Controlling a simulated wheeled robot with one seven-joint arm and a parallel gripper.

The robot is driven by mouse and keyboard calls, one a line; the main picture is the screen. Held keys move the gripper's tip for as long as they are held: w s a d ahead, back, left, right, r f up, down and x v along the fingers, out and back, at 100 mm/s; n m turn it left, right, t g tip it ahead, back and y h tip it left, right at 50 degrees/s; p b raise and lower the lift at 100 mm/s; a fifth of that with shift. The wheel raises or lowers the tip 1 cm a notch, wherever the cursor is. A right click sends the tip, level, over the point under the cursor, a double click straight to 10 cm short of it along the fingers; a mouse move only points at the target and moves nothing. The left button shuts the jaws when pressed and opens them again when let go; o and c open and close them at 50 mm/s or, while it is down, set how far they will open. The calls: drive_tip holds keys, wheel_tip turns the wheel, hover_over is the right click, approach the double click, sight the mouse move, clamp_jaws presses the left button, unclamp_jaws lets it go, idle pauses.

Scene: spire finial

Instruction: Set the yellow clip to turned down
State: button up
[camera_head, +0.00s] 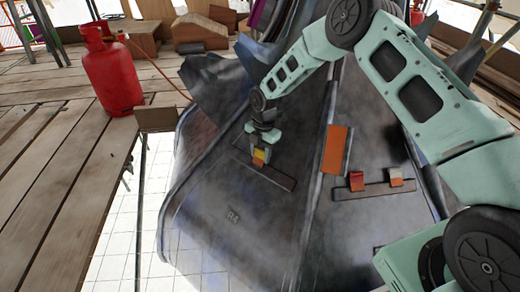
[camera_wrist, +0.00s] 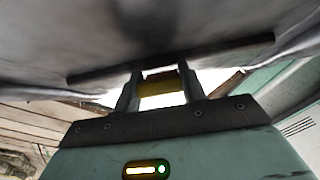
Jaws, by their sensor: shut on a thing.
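The yellow clip (camera_head: 260,154) sits on a dark strip (camera_head: 274,177) on the left lead-grey face of the spire, with an orange part at its lower end. My gripper (camera_head: 262,145) is at the clip from above and shut on it. In the wrist view the yellow clip (camera_wrist: 160,84) lies between the two fingers of my gripper (camera_wrist: 160,88), close under the dark strip (camera_wrist: 215,52). The fingers partly hide the clip, and I cannot tell its exact tilt.
On the right face, a red clip (camera_head: 357,181) and a whitish clip (camera_head: 396,177) sit on another strip. A red gas cylinder (camera_head: 112,72) stands on the planks at left. A gap opens beside the planks.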

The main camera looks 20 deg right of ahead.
idle(0.3)
drive_tip(key=o, duration=1)
drive_tip(key=r+p, duration=0.2)
drive_tip(key=r, duration=0.3)
drive_tip(key=d+r+p, duration=0.1)
drive_tip(key=r+p, duration=0.1)
drive_tip(key=r, duration=0.4)
drive_tip(key=w+d+r+p, duration=0.1)
drive_tip(key=r+p, duration=0.1)
drive_tip(key=r, duration=0.4)
drive_tip(key=shift+w+r, duration=0.1)
